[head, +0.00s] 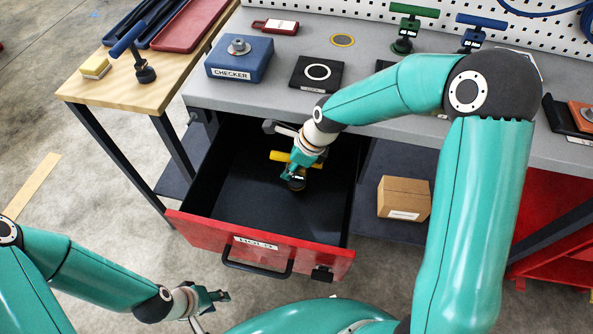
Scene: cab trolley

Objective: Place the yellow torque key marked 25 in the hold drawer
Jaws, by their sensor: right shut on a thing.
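The hold drawer (262,242) is pulled open below the bench, with a red front, a HOLD label and a black inside. My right gripper (294,172) reaches down into the drawer's opening and is shut on the yellow torque key (279,156). The key's yellow handle shows beside the fingers, with its dark head below. The gripper hides part of the key, and its number cannot be read. I cannot tell whether the key touches the drawer floor. My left gripper (216,297) is in front of the drawer at lower left, apart from everything; its finger gap is unclear.
The grey bench holds a blue CHECKER box (239,64), a black pad with a white ring (317,73), a green key (408,28) and a blue key (474,35). Another blue key (138,58) stands on the wooden side table. A cardboard box (404,198) sits right of the drawer.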

